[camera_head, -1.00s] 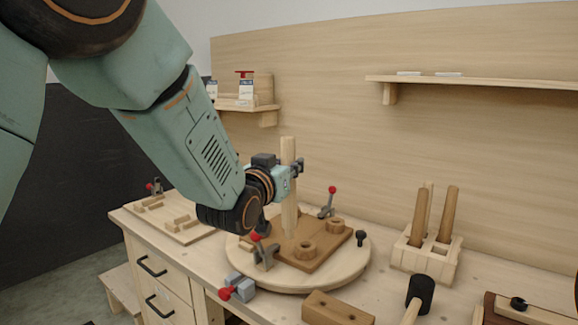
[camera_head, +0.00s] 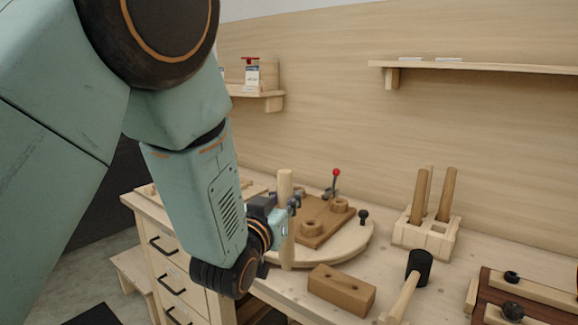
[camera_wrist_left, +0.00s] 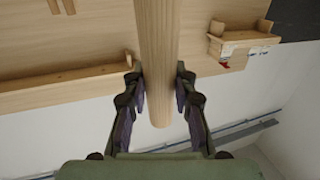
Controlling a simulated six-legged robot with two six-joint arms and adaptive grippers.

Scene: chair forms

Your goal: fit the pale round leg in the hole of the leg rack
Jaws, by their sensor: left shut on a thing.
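My left gripper (camera_head: 290,207) is shut on the pale round leg (camera_head: 285,186) and holds it upright in front of the round turntable. In the left wrist view the leg (camera_wrist_left: 158,60) stands between the two fingers (camera_wrist_left: 160,92). The leg rack (camera_head: 425,236) is a pale wooden block at the right, near the back wall. Several round legs stand in it, two of them darker brown and a paler one behind. I cannot tell from here which of its holes is free. My right gripper is not in view.
The turntable (camera_head: 345,248) carries a brown board (camera_head: 318,228) with ring-shaped blocks and a red-knobbed clamp (camera_head: 334,182). A drilled brown block (camera_head: 341,289) and a black-headed mallet (camera_head: 418,266) lie in front of the rack. A shelf (camera_head: 480,67) hangs above.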

